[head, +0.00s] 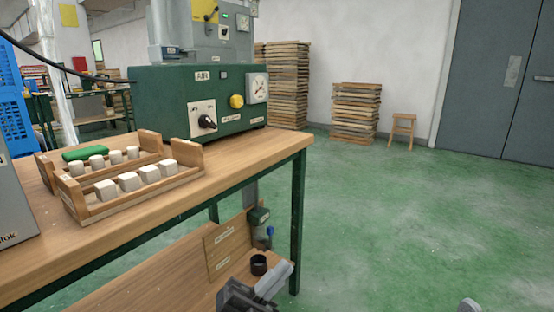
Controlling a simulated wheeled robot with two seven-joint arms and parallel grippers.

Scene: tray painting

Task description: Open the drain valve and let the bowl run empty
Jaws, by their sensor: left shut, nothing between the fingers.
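Under the table's right end, a small dark green fitting (259,216) hangs beside the leg, with a small blue part (269,231) below it, perhaps the drain valve's handle. It is too small to tell whether the valve is open. I cannot pick out the bowl. My left gripper (281,272) is at the bottom centre, shut and empty, below and apart from the blue part. It is beside a dark round cup (258,264) in the picture; I cannot tell if they touch.
The wooden table (250,154) carries a green machine (160,96) with a black knob (207,122) and a wooden rack (186,186) of white blocks. A labelled wooden board (225,245) stands below.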

